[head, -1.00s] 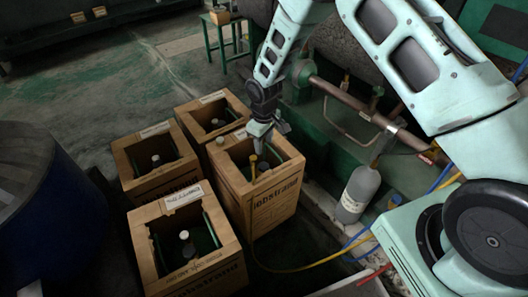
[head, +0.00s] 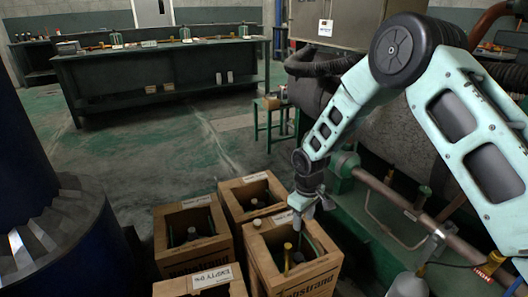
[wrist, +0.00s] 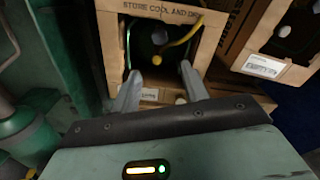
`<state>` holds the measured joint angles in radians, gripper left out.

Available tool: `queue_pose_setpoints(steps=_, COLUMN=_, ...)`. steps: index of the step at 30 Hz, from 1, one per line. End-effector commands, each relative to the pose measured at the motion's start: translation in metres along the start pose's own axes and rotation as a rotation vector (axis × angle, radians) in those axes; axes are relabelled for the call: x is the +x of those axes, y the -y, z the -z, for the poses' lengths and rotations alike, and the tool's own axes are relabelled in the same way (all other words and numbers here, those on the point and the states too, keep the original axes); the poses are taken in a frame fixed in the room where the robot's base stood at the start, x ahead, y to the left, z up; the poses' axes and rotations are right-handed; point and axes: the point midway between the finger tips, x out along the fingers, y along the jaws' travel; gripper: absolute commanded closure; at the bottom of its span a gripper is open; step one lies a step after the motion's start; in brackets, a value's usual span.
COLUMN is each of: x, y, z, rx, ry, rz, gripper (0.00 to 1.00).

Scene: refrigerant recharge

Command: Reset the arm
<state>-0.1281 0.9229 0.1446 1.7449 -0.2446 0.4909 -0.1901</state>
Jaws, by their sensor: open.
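My gripper (head: 306,211) is at the end of my arm, pointing down over the right-hand wooden crate in the head view. In the wrist view my gripper (wrist: 160,88) shows two grey fingers spread apart, with nothing between them. The crate (head: 318,270) stands below the fingers; its rim (wrist: 112,55) also shows in the wrist view. Inside it is a dark green cylinder with a yellow fitting (head: 287,247). A yellow hose (wrist: 184,37) runs from the cylinder top in the wrist view. The fingertips appear above the crate's opening.
Several more wooden crates with cylinders stand beside it, such as the back one (head: 232,186). A green machine with a pipe (head: 400,200) is close on the right. A grey cylinder (head: 407,286) stands at the bottom right. A dark workbench (head: 165,75) is far back. Open floor lies between.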

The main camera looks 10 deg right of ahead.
Motion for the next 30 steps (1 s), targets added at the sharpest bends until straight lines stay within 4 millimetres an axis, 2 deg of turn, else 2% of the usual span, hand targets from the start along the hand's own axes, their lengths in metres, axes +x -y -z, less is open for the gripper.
queue_pose_setpoints(steps=2, x=-0.013, y=0.010, z=0.001, rx=-0.002, ry=-0.007, rz=0.005, gripper=0.55)
queue_pose_setpoints(steps=5, x=-0.043, y=0.034, z=-0.003, rx=-0.006, ry=-0.017, rz=0.016, gripper=0.55)
queue_pose_setpoints(steps=8, x=-0.083, y=0.070, z=-0.015, rx=-0.010, ry=-0.028, rz=0.034, gripper=0.55)
queue_pose_setpoints(steps=12, x=-0.136, y=0.124, z=-0.047, rx=-0.020, ry=-0.036, rz=0.054, gripper=0.55)
queue_pose_setpoints(steps=14, x=-0.155, y=0.145, z=-0.064, rx=-0.026, ry=-0.038, rz=0.060, gripper=0.55)
queue_pose_setpoints(steps=18, x=-0.191, y=0.188, z=-0.112, rx=-0.039, ry=-0.038, rz=0.065, gripper=0.55)
queue_pose_setpoints(steps=24, x=-0.216, y=0.223, z=-0.173, rx=-0.047, ry=-0.035, rz=0.058, gripper=0.55)
queue_pose_setpoints(steps=30, x=-0.226, y=0.242, z=-0.222, rx=-0.050, ry=-0.033, rz=0.043, gripper=0.55)
